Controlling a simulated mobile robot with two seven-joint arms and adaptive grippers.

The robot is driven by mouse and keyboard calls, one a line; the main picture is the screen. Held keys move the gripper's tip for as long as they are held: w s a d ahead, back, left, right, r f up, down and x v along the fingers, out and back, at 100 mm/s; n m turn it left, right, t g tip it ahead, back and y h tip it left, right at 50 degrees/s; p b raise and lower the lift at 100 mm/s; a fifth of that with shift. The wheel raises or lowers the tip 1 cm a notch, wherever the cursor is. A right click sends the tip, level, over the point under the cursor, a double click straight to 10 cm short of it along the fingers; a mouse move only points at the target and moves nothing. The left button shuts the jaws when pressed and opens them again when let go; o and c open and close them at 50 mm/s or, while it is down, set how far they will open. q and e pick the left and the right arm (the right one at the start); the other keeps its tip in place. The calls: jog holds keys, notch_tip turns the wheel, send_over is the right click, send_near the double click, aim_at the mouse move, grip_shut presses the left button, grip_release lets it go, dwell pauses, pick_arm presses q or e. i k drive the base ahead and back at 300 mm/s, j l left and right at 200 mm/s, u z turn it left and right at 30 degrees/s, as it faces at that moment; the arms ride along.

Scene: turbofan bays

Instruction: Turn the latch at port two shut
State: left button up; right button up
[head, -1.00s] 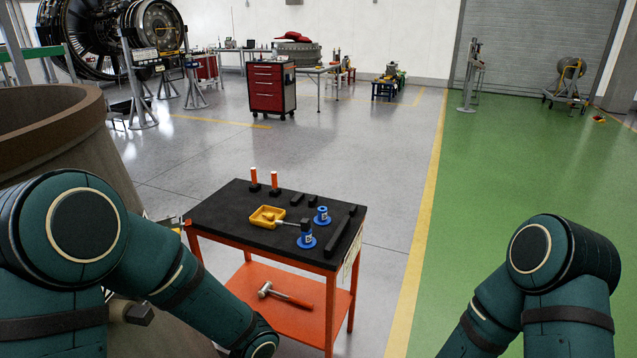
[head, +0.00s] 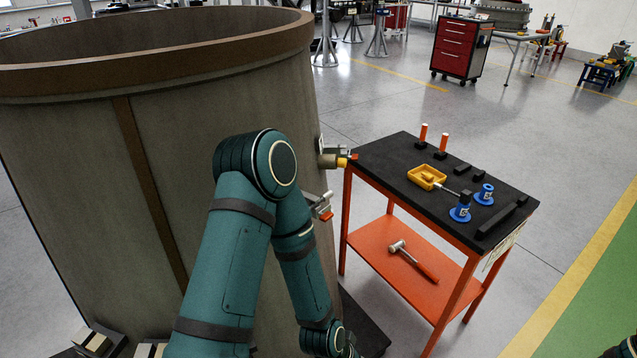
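Two fittings stick out from the right side of the large grey-brown casing (head: 75,170). The upper fitting (head: 333,158) has a brassy cylinder and a yellow and orange tip. The lower fitting (head: 320,206) is a grey metal bracket with a red-orange tip. I cannot read a port number on either, nor tell which one is port two's latch or how it is turned. My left arm stands in front of the casing, with its forearm pointing down near the lower fitting. Both grippers are outside the picture.
An orange cart (head: 400,268) with a black top stands right of the casing. On it are a yellow tray (head: 427,177), blue-based pieces (head: 460,212) and orange-topped pegs (head: 423,134). A hammer (head: 413,261) lies on its lower shelf.

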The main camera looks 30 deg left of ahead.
aim_at(324, 216)
jog(key=u, duration=1.15)
